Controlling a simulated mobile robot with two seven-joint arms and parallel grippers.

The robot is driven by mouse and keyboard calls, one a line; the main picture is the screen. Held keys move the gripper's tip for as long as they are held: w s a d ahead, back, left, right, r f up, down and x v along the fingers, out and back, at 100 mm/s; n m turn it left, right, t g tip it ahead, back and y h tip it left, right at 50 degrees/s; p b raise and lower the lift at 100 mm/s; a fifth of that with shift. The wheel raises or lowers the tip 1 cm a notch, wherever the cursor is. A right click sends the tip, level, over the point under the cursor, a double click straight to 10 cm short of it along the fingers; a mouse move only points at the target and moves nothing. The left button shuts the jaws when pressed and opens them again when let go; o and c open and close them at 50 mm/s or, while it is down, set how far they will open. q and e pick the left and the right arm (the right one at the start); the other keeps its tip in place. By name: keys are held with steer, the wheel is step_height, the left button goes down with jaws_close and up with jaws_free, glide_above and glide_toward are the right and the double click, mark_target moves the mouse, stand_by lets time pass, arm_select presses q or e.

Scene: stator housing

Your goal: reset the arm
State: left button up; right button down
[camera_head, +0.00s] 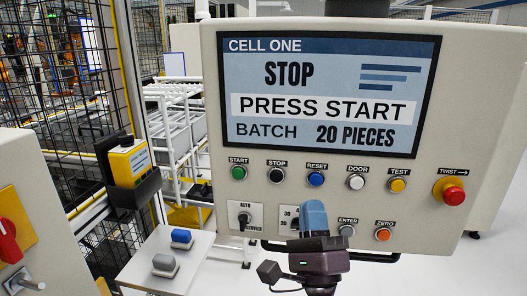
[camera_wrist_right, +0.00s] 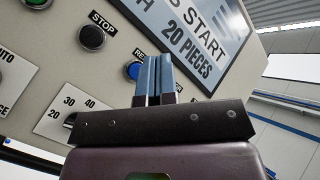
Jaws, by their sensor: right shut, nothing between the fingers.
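The control panel (camera_head: 225,145) fills the right of the head view. Its screen (camera_head: 330,90) reads STOP, PRESS START, BATCH 20 PIECES. The blue RESET button (camera_head: 316,179) sits in the upper button row, between STOP and DOOR. My right gripper (camera_head: 313,207) is in front of the panel, below that button in the picture, with its blue fingers shut and empty. In the right wrist view the shut fingers (camera_wrist_right: 154,76) partly cover the blue button (camera_wrist_right: 133,71); I see no clear contact. The fingers also partly hide the numbered dial (camera_head: 289,218). My left gripper is not in view.
Green START (camera_head: 238,172), black STOP (camera_head: 276,175), white DOOR (camera_head: 356,183) and yellow TEST (camera_head: 398,185) buttons share the row. A red twist knob (camera_head: 453,194) protrudes at right. A handle bar runs under the panel. A small shelf (camera_head: 190,258) holds two blocks at lower left.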

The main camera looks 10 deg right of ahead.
steer(key=w+a+f+n+g+y, duration=0.1)
steer(key=a+f+n+g+y, duration=0.1)
steer(key=n+y, duration=0.5)
steer(key=w+a+f+n+g+y, duration=0.1)
steer(key=a+f+n+g+y, duration=0.2)
steer(key=n, duration=0.7)
steer(key=d+f+n+g+h, duration=0.2)
steer(key=d+f+n+g, duration=0.3)
steer(key=f, duration=0.9)
steer(key=s+d+f+n+g+h, duration=0.1)
steer(key=s+d+f+g+h, duration=0.1)
steer(key=s+d+f, duration=0.5)
steer(key=s+d+f+n+g+h, duration=0.1)
steer(key=s+d+f+g+h, duration=0.2)
steer(key=s+d+f, duration=0.4)
step_height(320, 180, down, 7)
steer(key=s+h, duration=0.1)
steer(key=s, duration=0.2)
steer(key=shift+d+n+h, duration=0.3)
steer(key=shift+d+h, duration=0.1)
